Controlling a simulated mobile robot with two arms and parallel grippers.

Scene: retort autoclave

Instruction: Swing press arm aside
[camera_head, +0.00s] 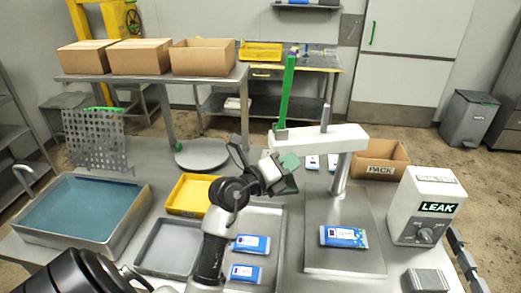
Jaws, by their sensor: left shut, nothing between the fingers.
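The press stands right of centre, with a white horizontal press arm (335,138) on a metal post (340,180) above a grey base plate (318,255). A long green handle (287,92) rises from the arm's left end. My left gripper (287,163) is shut and empty, just below and in front of that left end. I cannot tell whether it touches the arm. A blue and white pouch (343,237) lies flat on the base plate, clear of the raised arm.
A white leak tester (425,205) and a PACK box (382,160) stand right of the press. Two pouches lie on a tray (262,218) left of it. A yellow tray (192,194), a grey tray (168,248) and a water basin (82,210) are further left.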

